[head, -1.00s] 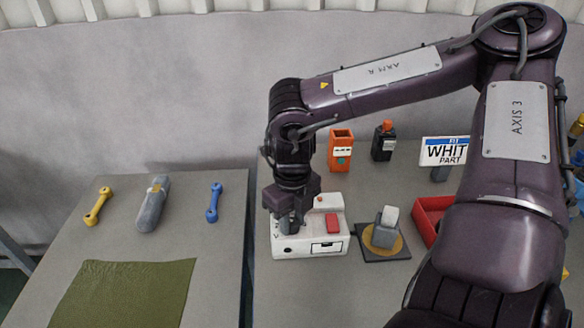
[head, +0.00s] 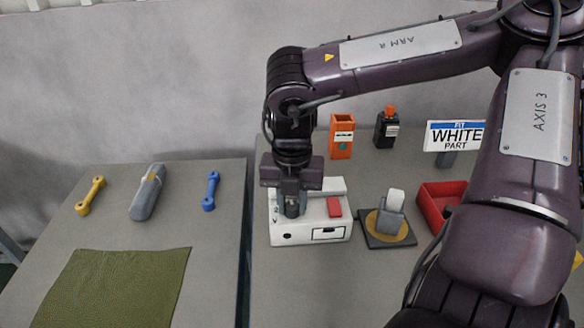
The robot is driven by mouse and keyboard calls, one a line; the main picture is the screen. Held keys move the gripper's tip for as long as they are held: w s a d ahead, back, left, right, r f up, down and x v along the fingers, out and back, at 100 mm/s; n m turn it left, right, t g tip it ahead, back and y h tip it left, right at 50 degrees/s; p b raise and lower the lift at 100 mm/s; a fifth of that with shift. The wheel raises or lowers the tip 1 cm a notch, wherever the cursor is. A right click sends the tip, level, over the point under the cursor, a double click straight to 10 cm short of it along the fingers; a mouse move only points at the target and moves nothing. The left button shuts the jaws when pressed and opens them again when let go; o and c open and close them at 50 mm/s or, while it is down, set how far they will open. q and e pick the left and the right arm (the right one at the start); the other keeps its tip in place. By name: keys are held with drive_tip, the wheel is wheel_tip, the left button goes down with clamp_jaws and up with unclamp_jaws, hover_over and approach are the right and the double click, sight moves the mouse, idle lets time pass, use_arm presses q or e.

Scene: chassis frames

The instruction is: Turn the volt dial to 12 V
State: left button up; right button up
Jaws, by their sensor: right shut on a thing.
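The white box with a red button (head: 334,207) stands on the right table, and a small black-framed window (head: 327,233) shows on its front. The volt dial (head: 292,208) is a dark knob on the left part of the box's top, mostly hidden by my gripper. My right gripper (head: 291,204) points straight down and is shut on the dial. The dial's pointer and most of its markings are hidden, so its setting cannot be read. My left gripper is out of view.
An orange box (head: 342,136), a black bottle (head: 386,128) and a "WHITE PART" sign (head: 455,136) stand behind. A grey piece on a dark pad (head: 390,225) and a red tray (head: 432,205) are at right. The left table holds a green mat (head: 115,285) and several tools.

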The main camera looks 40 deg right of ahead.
sight(292, 205)
drive_tip(key=shift+r+m, duration=0.1)
drive_tip(key=shift+m, duration=0.4)
drive_tip(key=o, duration=1)
wheel_tip(292, 205, up, 8)
drive_tip(key=shift+f, duration=0.1)
drive_tip(key=shift+f, duration=0.15)
idle(0.4)
